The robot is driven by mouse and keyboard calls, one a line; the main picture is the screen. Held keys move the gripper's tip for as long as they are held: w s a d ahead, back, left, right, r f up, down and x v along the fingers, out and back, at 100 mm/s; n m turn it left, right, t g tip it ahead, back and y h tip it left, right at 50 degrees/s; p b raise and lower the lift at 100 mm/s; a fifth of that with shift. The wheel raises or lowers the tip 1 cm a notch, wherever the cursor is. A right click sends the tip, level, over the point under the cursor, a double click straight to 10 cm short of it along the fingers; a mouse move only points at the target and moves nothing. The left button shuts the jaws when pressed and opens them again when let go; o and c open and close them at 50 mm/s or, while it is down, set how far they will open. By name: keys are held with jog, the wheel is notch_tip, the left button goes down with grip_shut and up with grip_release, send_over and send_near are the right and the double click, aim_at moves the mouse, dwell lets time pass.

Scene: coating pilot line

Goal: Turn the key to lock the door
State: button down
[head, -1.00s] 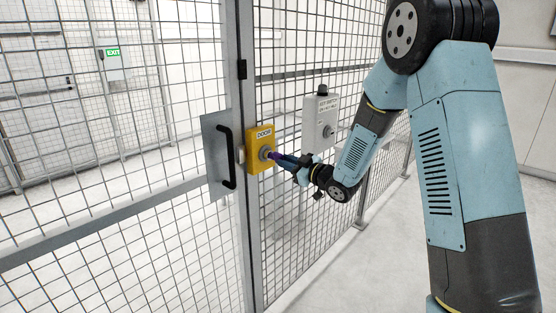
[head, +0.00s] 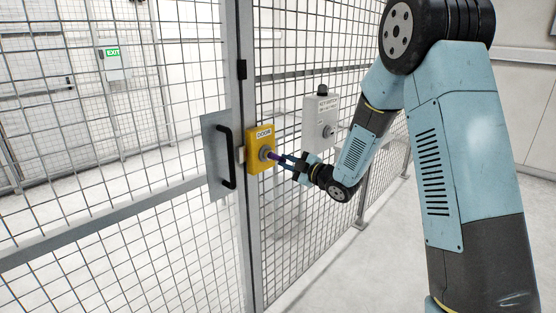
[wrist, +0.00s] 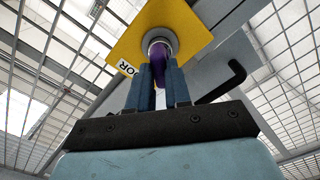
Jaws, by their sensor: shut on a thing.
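The yellow box labelled DOOR (head: 254,150) is mounted on the fence post beside the mesh door. It carries a round grey lock (head: 265,153). A purple key (head: 273,156) sits at the lock, and it also shows in the wrist view (wrist: 158,54). My gripper (head: 283,159) is shut on the key, its blue fingers on either side of it in the wrist view (wrist: 160,78). The fingers hide part of the key, and I cannot tell the key's exact angle. The mesh door (head: 120,215) with its black handle (head: 226,157) stands against the post and looks closed.
A grey key switch box (head: 320,122) with its own round lock is mounted on the fence just right of the yellow box, close to my wrist. Wire mesh fence (head: 290,230) runs behind my gripper. The floor right of the fence is clear.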

jog(key=n, duration=0.6)
jog(key=c, duration=1)
grip_release()
jog(key=shift+v, duration=3)
